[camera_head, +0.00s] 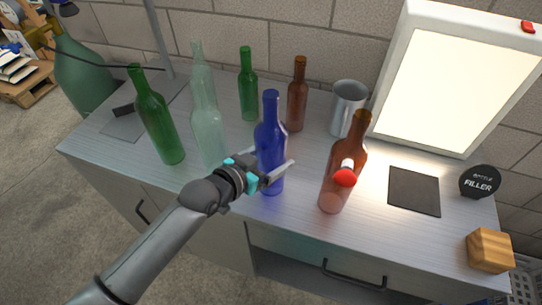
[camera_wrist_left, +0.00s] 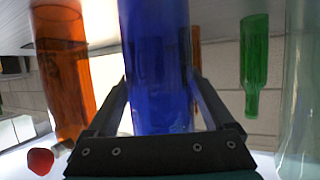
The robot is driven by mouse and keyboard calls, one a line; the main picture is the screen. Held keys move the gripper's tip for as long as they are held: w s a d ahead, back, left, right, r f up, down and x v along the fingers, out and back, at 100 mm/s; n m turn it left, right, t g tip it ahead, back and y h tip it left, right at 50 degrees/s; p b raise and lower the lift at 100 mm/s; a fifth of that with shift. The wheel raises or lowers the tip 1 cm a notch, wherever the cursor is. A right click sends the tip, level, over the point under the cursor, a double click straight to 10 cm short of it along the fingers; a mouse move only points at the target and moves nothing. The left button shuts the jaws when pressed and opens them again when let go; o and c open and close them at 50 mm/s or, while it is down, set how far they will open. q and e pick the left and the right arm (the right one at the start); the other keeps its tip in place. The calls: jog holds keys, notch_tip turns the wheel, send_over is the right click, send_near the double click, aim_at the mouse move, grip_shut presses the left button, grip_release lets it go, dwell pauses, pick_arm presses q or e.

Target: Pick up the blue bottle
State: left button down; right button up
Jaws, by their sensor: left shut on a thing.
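The blue bottle (camera_head: 269,135) stands upright near the front middle of the counter. My left gripper (camera_head: 276,172) comes in from the left, with its fingers around the lower part of the bottle. In the left wrist view, which appears upside down, the blue bottle (camera_wrist_left: 156,65) fills the space between the two fingers (camera_wrist_left: 158,108), and the gripper is shut on it. I cannot tell whether its base touches the counter. My right gripper is out of view.
A pale green bottle (camera_head: 207,120) and a green bottle (camera_head: 158,125) stand left of the blue one. Another green bottle (camera_head: 248,85), a brown bottle (camera_head: 297,100) and a metal cup (camera_head: 347,105) stand behind.

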aim_at(272, 90)
pick_arm(q)
jog(key=shift+r, duration=0.1)
notch_tip(272, 90, up, 19)
jog(key=p, duration=0.5)
jog(key=shift+r, duration=0.5)
jog(key=shift+w, duration=0.1)
